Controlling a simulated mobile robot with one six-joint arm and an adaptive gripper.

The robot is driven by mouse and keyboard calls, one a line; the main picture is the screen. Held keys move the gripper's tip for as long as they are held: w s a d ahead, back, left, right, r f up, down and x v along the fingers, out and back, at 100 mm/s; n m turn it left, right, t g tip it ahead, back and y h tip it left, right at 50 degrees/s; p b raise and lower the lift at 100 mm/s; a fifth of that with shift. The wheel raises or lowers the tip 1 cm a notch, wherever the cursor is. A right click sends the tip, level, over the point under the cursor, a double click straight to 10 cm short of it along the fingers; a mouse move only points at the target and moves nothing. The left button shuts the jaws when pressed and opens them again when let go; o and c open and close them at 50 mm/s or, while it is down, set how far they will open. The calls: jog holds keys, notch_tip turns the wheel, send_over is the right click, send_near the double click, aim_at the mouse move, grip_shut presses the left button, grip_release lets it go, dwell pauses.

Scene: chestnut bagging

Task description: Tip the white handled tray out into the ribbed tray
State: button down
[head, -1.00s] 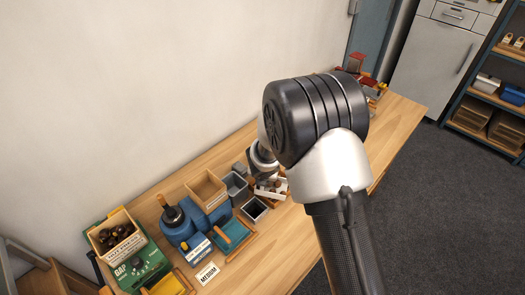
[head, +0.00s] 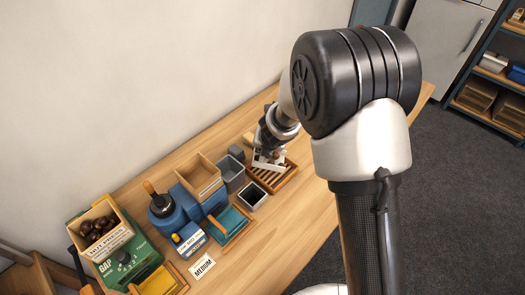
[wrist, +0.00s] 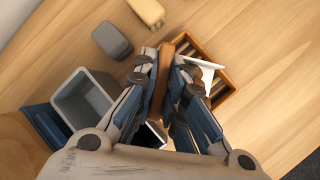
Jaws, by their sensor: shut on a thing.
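My gripper (wrist: 166,58) is shut on the brown wooden handle (wrist: 170,50) of the white handled tray. The white tray (head: 266,164) hangs under my gripper (head: 271,148) and looks tilted in the head view. In the wrist view only a slice of the white tray (wrist: 208,73) shows past the right finger. The ribbed tray (head: 287,177), a wooden frame with slats, lies on the bench just below it. Its frame also shows in the wrist view (wrist: 222,95). A brown chestnut (head: 275,155) shows by the white tray; whether any lie in the ribbed tray is unclear.
A grey open bin (head: 232,172) and a dark-lined square container (head: 252,196) stand just left of the ribbed tray. A grey block (wrist: 112,40) and a tan block (wrist: 147,12) lie behind. A blue machine (head: 175,212) stands further left. The bench to the right is clear.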

jog(key=shift+d+f+y+b, duration=0.3)
jog(key=shift+d+y+b, duration=0.1)
jog(key=shift+b, duration=1.25)
jog(key=d+r+y+b, duration=0.1)
jog(key=b, duration=0.4)
jog(key=shift+d+m+y+b, duration=0.35)
jog(key=shift+m+y+b, duration=0.05)
jog(key=shift+d+r+y+b, duration=0.2)
jog(key=shift+d+y+b, duration=0.4)
jog(key=shift+b, duration=0.65)
jog(key=shift+d+r+m+y+b, duration=0.2)
jog(key=shift+d+m+y+b, duration=0.25)
jog(key=shift+b, duration=0.3)
jog(key=shift+d+r+t+y, duration=0.3)
jog(key=shift+d+t+y, duration=0.1)
jog(key=shift+d+y, duration=0.5)
jog(key=shift+a, duration=0.1)
